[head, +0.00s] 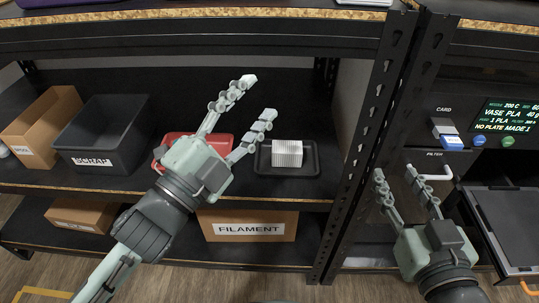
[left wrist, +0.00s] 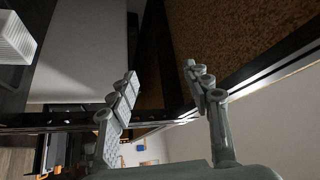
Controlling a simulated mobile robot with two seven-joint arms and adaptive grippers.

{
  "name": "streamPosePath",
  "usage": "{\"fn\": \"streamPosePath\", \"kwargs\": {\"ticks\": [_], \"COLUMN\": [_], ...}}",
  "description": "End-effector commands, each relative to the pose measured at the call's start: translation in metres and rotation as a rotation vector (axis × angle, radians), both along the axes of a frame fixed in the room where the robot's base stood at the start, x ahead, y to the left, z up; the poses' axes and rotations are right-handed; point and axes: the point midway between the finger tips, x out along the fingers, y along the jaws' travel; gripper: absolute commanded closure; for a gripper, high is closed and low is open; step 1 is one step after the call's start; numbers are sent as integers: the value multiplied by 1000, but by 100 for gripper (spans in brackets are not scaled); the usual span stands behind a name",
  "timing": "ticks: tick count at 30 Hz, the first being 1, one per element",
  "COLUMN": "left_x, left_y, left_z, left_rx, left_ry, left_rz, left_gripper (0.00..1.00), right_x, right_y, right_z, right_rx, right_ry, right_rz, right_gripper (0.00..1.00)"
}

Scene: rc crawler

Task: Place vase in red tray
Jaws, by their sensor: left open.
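A white ribbed, box-like object (head: 287,153), which I take to be the vase, stands on a black tray (head: 310,171) on the middle shelf. It also shows at the left edge of the left wrist view (left wrist: 15,40). The red tray (head: 177,136) lies on the same shelf to its left, mostly hidden behind my left gripper. My left gripper (head: 259,97) is open and empty, its fingers pointing up and right above the shelf; it also shows in the left wrist view (left wrist: 160,72). My right gripper (head: 395,173) is open and empty in front of the machine at right.
A black scrap bin (head: 105,130) and a cardboard box (head: 40,125) stand left on the shelf. A filament box (head: 250,226) is on the lower shelf. A black rack post (head: 372,140) divides the shelf from the machine with a screen (head: 507,120) and a dark plate (head: 510,225).

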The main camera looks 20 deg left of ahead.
Motion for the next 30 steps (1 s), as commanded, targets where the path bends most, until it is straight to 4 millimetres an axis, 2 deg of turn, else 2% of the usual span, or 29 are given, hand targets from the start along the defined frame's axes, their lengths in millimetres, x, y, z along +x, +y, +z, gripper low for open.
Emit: {"fn": "streamPosePath", "kwargs": {"ticks": [1, 3, 6, 8, 11, 24, 26, 28, 30], "left_x": [2, 0, -6, -9, -11, -11, -11, -11, -10], "left_y": [0, -8, -23, -29, -33, -32, -32, -32, -32], "left_z": [-25, -55, -82, -90, -95, -95, -95, -95, -95], "left_rx": [-273, -581, -859, -947, -998, -990, -989, -988, -988], "left_ry": [184, 394, 587, 651, 687, 683, 682, 681, 681], "left_rz": [-1, -10, -20, -24, -26, -26, -26, -26, -26], "left_gripper": [51, 51, 51, 51, 51, 51, 56, 65, 66], "right_x": [0, 0, 0, 0, 0, 0, 0, 1, 1], "right_y": [0, 0, 0, 0, 0, 0, -1, -1, -1], "right_z": [0, 0, 0, 0, 0, -1, -1, -2, -2], "right_rx": [0, 0, -1, -1, -1, -1, -3, -4, -3], "right_ry": [0, 0, 0, 0, 1, 1, 1, 3, 2], "right_rz": [0, 0, 0, 0, 0, 0, -1, -2, -2], "right_gripper": [60, 60, 60, 60, 60, 60, 65, 66, 66]}}
